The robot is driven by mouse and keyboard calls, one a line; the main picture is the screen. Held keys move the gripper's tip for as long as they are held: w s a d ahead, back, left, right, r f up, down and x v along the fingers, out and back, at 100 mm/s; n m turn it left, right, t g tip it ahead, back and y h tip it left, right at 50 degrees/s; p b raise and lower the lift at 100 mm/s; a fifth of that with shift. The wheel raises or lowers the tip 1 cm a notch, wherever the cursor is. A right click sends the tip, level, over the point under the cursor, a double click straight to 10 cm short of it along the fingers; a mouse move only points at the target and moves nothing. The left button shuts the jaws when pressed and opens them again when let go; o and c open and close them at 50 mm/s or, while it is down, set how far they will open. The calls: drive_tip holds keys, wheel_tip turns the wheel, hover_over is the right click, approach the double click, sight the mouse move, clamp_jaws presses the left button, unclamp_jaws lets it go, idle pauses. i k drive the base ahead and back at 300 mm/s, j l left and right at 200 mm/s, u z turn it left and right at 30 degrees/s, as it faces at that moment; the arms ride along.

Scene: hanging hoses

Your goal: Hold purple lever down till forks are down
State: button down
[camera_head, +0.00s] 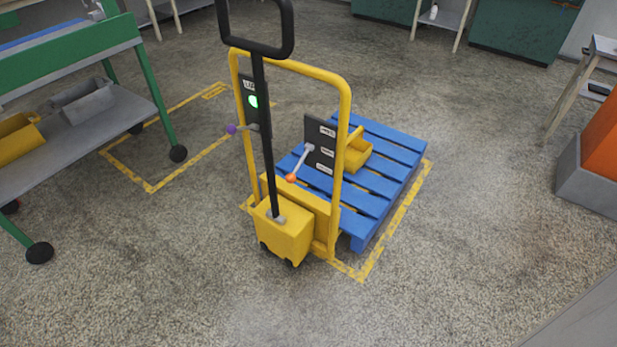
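A yellow pallet jack (283,232) stands upright in the middle of the head view, with a black loop handle (284,35) on top. A small lever with a purple knob (231,129) sticks out to the left from its dark panel (250,92), below a lit green light (253,101). A second lever with an orange knob (291,178) comes off another dark panel (320,145) with white labels. The forks are hidden behind the jack's body and under the blue pallet (385,164), so their height cannot be told. My gripper is not in view.
A yellow bin (358,153) sits on the pallet. A green wheeled cart (150,90) with grey and yellow bins stands at the left. An orange and grey object (590,178) stands at the right edge. The floor in front of the jack is clear.

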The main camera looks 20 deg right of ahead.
sight(243, 128)
drive_tip(key=l+u, duration=0.4)
drive_tip(key=l, duration=0.6)
drive_tip(key=l+u, duration=0.45)
drive_tip(key=l, duration=1.05)
drive_tip(key=k+l, duration=0.15)
drive_tip(key=l, duration=0.4)
drive_tip(key=l+u, duration=0.1)
drive_tip(key=l, duration=0.4)
drive_tip(key=k+l, duration=0.15)
drive_tip(key=l, duration=0.35)
drive_tip(key=k+l, duration=0.1)
drive_tip(key=l, duration=0.95)
drive_tip(key=k+l+u, duration=0.1)
drive_tip(key=l, duration=0.4)
drive_tip(key=i+j, duration=0.2)
drive_tip(key=j, duration=0.2)
drive_tip(key=i+j, duration=0.15)
drive_tip(key=j, duration=0.25)
drive_tip(key=i+j, duration=0.2)
drive_tip(key=j, duration=0.2)
